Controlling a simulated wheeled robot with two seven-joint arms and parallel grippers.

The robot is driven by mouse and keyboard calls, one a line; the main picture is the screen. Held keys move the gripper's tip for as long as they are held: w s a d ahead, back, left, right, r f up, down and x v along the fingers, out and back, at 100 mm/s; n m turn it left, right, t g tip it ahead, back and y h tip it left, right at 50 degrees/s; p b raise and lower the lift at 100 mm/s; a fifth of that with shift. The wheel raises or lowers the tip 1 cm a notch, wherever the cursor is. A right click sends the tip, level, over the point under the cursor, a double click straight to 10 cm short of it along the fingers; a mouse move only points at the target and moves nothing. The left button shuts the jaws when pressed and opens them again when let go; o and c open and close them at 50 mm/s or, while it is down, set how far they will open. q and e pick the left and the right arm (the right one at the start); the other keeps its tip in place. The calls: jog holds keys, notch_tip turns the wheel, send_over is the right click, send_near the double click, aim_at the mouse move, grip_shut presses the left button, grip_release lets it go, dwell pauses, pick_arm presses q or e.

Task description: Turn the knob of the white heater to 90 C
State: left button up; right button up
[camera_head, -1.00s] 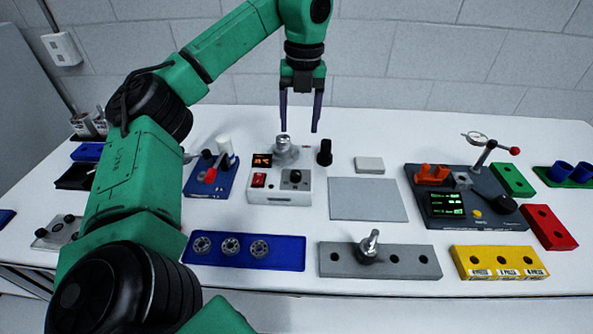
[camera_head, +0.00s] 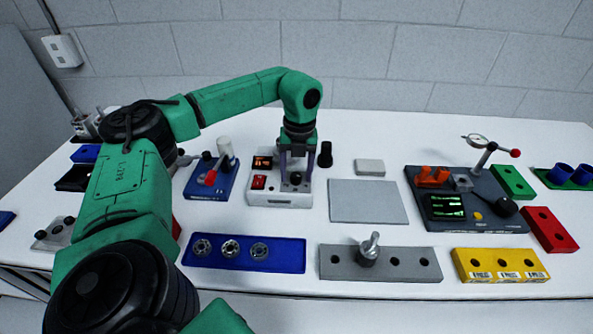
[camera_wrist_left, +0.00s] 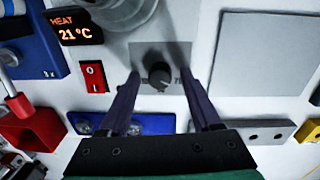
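The white heater (camera_head: 283,201) stands in the middle left of the table, with a red switch (camera_head: 259,182) and an orange display. In the left wrist view the display (camera_wrist_left: 79,30) reads HEAT 21 °C. Its black knob (camera_wrist_left: 159,77) sits on a grey dial panel, with partly unreadable marks around it. My left gripper (camera_head: 296,179) points down over the heater. In the left wrist view its two dark fingers (camera_wrist_left: 160,88) are apart, one on each side of the knob, with visible gaps. Whether the tips reach knob height is unclear. My right gripper is not visible.
A glass vessel (camera_wrist_left: 122,10) stands on the heater behind the knob. A black cylinder (camera_head: 326,154) stands just right of the heater. A blue stand with a red part (camera_head: 211,185) is left. A flat grey plate (camera_head: 368,202) lies right. A blue tray (camera_head: 285,255) lies in front.

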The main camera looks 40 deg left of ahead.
pick_arm(q)
grip_shut()
jog(key=shift+m, duration=0.3)
jog(key=shift+m+p, duration=0.3)
jog(key=shift+m, duration=0.6)
jog(key=m, duration=0.9)
jog(key=shift+r+t+p, duration=0.1)
jog(key=shift+t+p, duration=0.2)
jog(key=shift+p, duration=0.1)
jog(key=shift+m, duration=0.3)
jog(key=shift+o, duration=0.9)
grip_release()
